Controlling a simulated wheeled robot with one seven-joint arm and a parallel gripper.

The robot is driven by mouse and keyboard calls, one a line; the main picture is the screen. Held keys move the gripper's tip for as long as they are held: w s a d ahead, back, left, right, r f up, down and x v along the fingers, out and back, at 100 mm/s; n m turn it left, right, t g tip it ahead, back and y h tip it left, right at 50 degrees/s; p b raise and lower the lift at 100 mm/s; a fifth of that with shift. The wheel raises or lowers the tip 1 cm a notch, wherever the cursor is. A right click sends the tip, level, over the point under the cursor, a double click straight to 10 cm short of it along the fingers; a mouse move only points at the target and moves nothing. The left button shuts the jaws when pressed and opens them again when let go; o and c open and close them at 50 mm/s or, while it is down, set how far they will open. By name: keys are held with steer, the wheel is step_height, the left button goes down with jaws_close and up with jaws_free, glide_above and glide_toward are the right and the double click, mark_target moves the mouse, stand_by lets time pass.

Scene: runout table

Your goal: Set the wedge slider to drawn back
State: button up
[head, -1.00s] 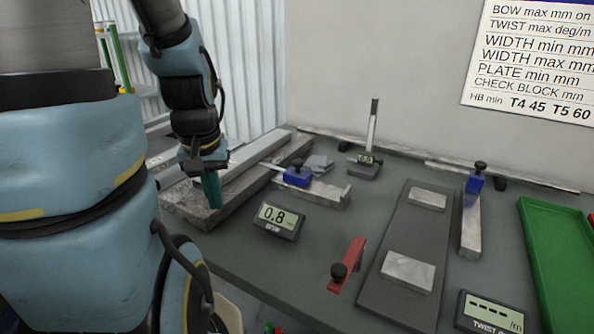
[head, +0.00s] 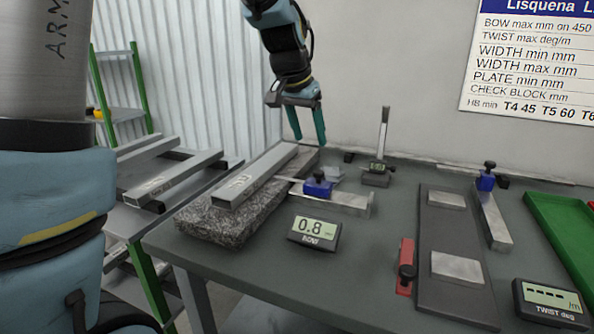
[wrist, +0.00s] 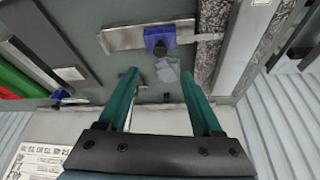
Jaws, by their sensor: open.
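A blue slider with a dark knob (head: 318,185) sits on a steel bar (head: 345,203) behind the BOW display. A thin pale tongue reaches from it leftward to the granite block; this looks like the wedge slider. It also shows in the wrist view (wrist: 158,42), beyond my fingertips, with the tongue pointing right. My gripper (head: 308,140) is open and empty, above and behind the slider, apart from it. In the wrist view my gripper (wrist: 159,74) has its two green fingers spread, with a grey piece between the tips.
A granite block (head: 215,222) with a steel bar on top is left. The BOW display (head: 314,232) reads 0.8. An upright gauge (head: 380,150) stands behind. A second blue slider (head: 486,180), red handle (head: 406,265), dark plate (head: 440,225) and green tray (head: 560,225) lie right.

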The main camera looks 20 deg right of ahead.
mark_target(318, 171)
steer(key=p+x, duration=0.2)
steer(key=x, duration=0.8)
steer(key=shift+d+f, duration=0.1)
steer(key=shift+f, duration=0.25)
jaws_close()
stand_by(1.0)
